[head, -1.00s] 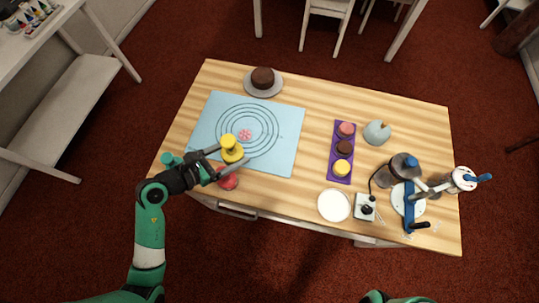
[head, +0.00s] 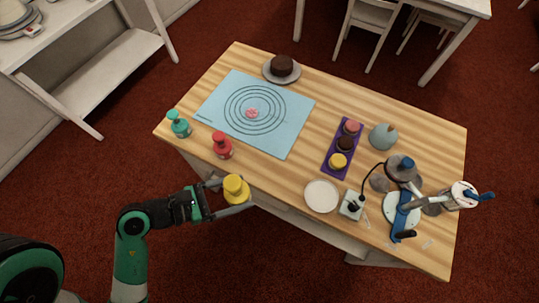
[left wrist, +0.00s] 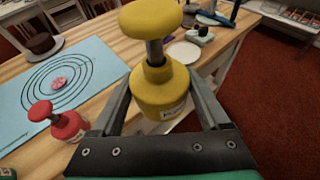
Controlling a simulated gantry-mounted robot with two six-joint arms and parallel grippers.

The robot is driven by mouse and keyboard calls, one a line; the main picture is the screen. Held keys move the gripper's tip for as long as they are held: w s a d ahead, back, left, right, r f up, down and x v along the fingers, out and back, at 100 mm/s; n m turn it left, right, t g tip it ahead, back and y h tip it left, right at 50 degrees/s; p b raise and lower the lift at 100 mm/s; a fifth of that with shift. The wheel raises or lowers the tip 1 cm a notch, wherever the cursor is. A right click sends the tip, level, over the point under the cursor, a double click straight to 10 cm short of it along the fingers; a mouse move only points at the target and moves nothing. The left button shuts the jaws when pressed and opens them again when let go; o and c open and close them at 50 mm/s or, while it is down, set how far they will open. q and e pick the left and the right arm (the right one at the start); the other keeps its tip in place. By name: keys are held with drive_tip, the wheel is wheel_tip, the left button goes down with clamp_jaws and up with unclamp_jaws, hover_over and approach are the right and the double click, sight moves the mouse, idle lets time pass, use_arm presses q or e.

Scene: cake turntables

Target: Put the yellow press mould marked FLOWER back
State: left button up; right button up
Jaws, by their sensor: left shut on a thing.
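The yellow press mould (head: 236,189) has a round knob on top and a wider base. It also fills the middle of the left wrist view (left wrist: 158,86), where a small label shows on its base, too small to read. My left gripper (head: 228,197) is shut on the mould, with a finger on either side of its base. It holds the mould upright, off the table's front edge and over the floor. A red press mould (head: 222,146) and a green one (head: 179,124) stand at the table's left front. My right gripper is not in view.
A blue mat (head: 296,139) with printed rings carries a pink flower piece (head: 252,113). Beyond it is a chocolate cake (head: 283,66). A purple tray (head: 328,166) of small cakes, a white plate (head: 321,196) and a turntable (head: 401,212) stand to the right. Bare wood lies right of the red mould.

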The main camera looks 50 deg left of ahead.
use_arm(q)
drive_tip(key=w+a+f+b, duration=0.2)
drive_tip(key=w+f+b, duration=0.1)
drive_tip(key=w, duration=0.4)
drive_tip(key=b, duration=0.3)
hover_over(268, 174)
drive_tip(key=s, duration=0.2)
drive_tip(key=f, duration=0.5)
drive_tip(key=shift+w+d+f, duration=0.1)
drive_tip(key=shift+w+d, duration=0.1)
drive_tip(key=shift+d, duration=0.05)
drive_tip(key=shift+w+a+f, duration=0.1)
drive_tip(key=shift+w+f, duration=0.15)
drive_tip(key=shift+w, duration=0.2)
drive_tip(key=f+b, duration=0.2)
drive_tip(key=f, duration=0.1)
drive_tip(key=f+b, duration=0.1)
drive_tip(key=shift+w+a+f, duration=0.15)
drive_tip(key=shift+w, duration=0.15)
drive_tip(key=shift+r, duration=0.2)
drive_tip(key=o, duration=1.6)
drive_tip(key=shift+f, duration=0.2)
drive_tip(key=shift+c, duration=0.2)
drive_tip(key=shift+r, duration=0.1)
